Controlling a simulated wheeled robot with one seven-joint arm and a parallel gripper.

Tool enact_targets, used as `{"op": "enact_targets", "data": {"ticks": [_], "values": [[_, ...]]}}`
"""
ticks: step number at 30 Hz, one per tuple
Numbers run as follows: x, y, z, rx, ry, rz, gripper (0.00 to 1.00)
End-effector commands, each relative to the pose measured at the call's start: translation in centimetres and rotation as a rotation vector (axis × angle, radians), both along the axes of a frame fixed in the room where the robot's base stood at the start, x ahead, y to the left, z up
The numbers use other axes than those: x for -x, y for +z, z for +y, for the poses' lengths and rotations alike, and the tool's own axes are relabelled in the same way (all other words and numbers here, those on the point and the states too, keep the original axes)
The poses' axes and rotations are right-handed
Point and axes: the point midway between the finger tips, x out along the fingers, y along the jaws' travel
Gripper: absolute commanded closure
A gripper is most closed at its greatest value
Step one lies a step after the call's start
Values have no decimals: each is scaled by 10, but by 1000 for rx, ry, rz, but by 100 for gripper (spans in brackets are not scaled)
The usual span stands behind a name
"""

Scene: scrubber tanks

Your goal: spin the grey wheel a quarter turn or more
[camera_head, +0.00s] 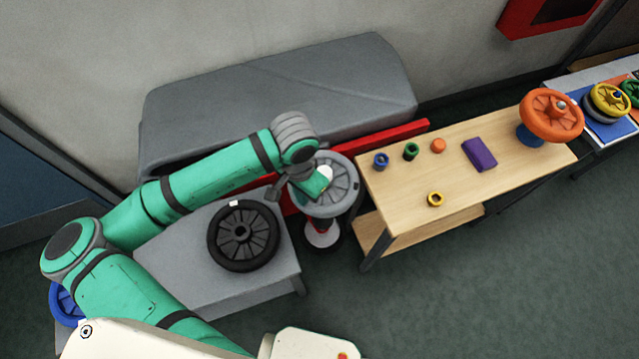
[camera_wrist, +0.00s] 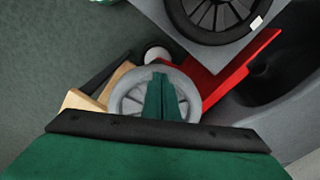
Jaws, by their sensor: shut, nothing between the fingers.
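The grey wheel (camera_head: 350,194) is a flat spoked disc on a stand in the middle of the head view, left of the wooden table. My gripper (camera_head: 315,186) is over the left half of the wheel. In the wrist view the same wheel (camera_wrist: 128,96) shows behind my shut green fingers (camera_wrist: 163,82), which cover its middle and right spokes. The fingers hold nothing. I cannot tell whether they touch the wheel or reach between its spokes. A small pale round spot shows beside the gripper; what it is is unclear.
A black wheel with a white rim mark (camera_head: 218,236) lies on a grey bench (camera_head: 180,270) at left. A red beam (camera_head: 395,134) runs behind the grey wheel. The wooden table (camera_head: 400,205) holds small coloured parts and an orange wheel (camera_head: 548,120). Open floor lies in front.

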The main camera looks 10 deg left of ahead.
Motion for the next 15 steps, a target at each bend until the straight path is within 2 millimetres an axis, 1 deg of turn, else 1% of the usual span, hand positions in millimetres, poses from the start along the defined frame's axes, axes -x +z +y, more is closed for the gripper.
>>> {"op": "enact_targets", "data": {"ticks": [15], "values": [[0,-3,0,0,1,0,100]]}}
